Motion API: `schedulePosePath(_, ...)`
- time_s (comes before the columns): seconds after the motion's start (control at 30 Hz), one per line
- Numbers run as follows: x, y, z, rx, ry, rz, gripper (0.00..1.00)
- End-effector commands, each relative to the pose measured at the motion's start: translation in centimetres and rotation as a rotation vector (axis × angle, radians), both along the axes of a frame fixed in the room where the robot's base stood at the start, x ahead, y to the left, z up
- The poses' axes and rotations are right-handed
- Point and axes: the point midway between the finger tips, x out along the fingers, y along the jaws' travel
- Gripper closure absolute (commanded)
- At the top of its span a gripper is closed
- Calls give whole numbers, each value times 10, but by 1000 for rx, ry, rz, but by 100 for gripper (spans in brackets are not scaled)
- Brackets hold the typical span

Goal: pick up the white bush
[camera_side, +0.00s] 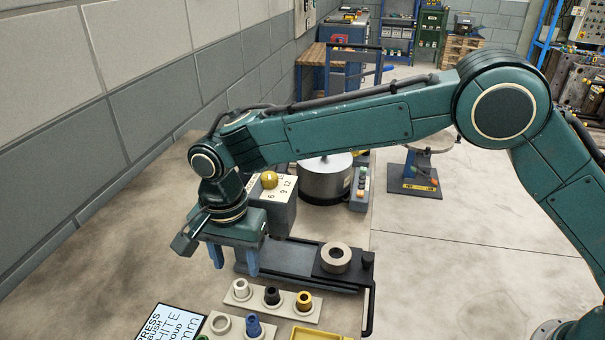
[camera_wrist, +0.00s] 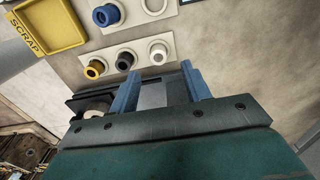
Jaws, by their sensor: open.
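The white bush (camera_side: 241,286) stands upright at the left end of a pale three-place holder (camera_side: 266,307), beside a black bush (camera_side: 272,296) and a yellow-brown bush (camera_side: 304,300). In the wrist view the white bush (camera_wrist: 158,50) is at the right end of the row, just beyond the fingertips. My gripper (camera_side: 234,262) points down with its blue fingers apart and nothing between them. In the side view it hangs above and behind the holder, close to the white bush. The open fingers also show in the wrist view (camera_wrist: 159,78).
A dark slide fixture with a beige ring (camera_side: 336,257) lies behind the holder. In front is another pale holder with a blue bush (camera_side: 253,326) and a whitish ring (camera_side: 222,324). A yellow scrap tray (camera_wrist: 47,24) and a sign (camera_side: 172,322) are nearby. Open floor lies right.

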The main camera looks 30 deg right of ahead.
Motion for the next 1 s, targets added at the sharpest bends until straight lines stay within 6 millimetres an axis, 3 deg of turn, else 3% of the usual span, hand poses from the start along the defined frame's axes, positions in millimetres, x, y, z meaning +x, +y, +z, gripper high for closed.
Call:
schedulePosePath(0.37,0,0,-8,0,0,0,52)
schedulePosePath(0.8,-3,0,-52,-1,1,0,52)
schedulePosePath(1.0,-3,0,-57,1,-1,0,52)
